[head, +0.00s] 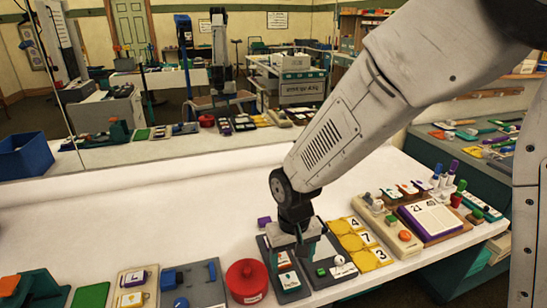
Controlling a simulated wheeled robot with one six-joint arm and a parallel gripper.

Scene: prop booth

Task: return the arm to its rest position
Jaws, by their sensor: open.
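My arm reaches in from the upper right of the head view and bends down over the white table (150,225). My gripper (299,254) points down at the table's front middle, above or in front of a dark grey tray with cards (289,281) and a dark panel with a green button (321,272). I see nothing held between the fingers. The gap between the fingertips and the things below is hard to judge.
Beside the gripper are a red round pot (246,281) and yellow number cards (352,239). Further right are a desk calendar (431,218) and several markers (447,180). A blue bin (25,157) stands at left. A mirror seems to line the back. The table's rear strip is clear.

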